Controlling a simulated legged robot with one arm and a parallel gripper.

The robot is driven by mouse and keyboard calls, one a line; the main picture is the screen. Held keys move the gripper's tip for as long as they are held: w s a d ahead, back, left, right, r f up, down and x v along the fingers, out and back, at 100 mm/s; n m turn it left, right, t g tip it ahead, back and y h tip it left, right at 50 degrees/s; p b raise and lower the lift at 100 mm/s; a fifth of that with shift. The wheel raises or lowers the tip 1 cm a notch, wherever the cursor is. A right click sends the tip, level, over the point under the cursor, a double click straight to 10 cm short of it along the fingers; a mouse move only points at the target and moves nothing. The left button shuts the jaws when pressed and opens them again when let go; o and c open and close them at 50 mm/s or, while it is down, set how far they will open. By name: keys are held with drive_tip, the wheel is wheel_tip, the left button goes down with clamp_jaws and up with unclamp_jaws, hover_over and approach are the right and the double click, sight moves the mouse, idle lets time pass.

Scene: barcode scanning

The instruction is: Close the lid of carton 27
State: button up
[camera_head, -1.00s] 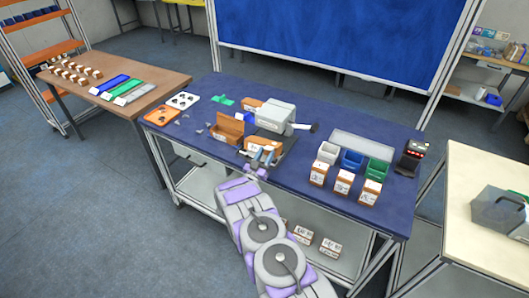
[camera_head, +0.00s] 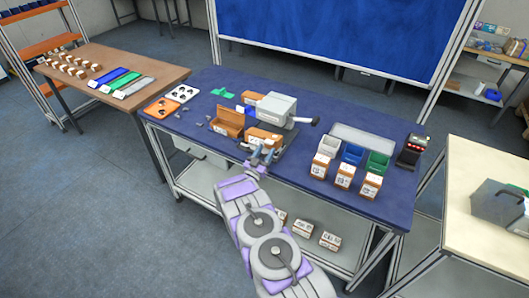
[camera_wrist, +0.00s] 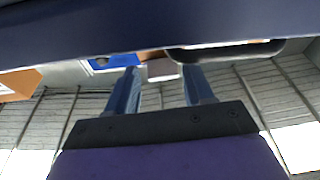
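An open brown carton (camera_head: 228,122) with its lid raised stands on the blue table, left of the grey machine. A second brown carton (camera_head: 264,138) sits in front of the machine, directly beyond my gripper. The carton numbers are too small to read, so I cannot tell which is carton 27. My gripper (camera_head: 261,156) is at the table's front edge, its blue-grey fingers just in front of the second carton and partly covering it. In the wrist view my gripper's fingers (camera_wrist: 160,88) are wide apart with nothing held between them. A brown and white shape (camera_wrist: 162,69) shows beyond the fingertips.
The grey machine (camera_head: 277,110) with a black handle stands behind the cartons. White, blue (camera_head: 352,154) and green bins and several small cartons (camera_head: 345,176) stand to the right.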

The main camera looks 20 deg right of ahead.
drive_tip(key=shift+o, duration=1.3)
drive_tip(key=shift+r, duration=0.2)
drive_tip(key=p+v, duration=0.1)
drive_tip(key=v, duration=1.6)
drive_tip(key=shift+a+f, duration=0.2)
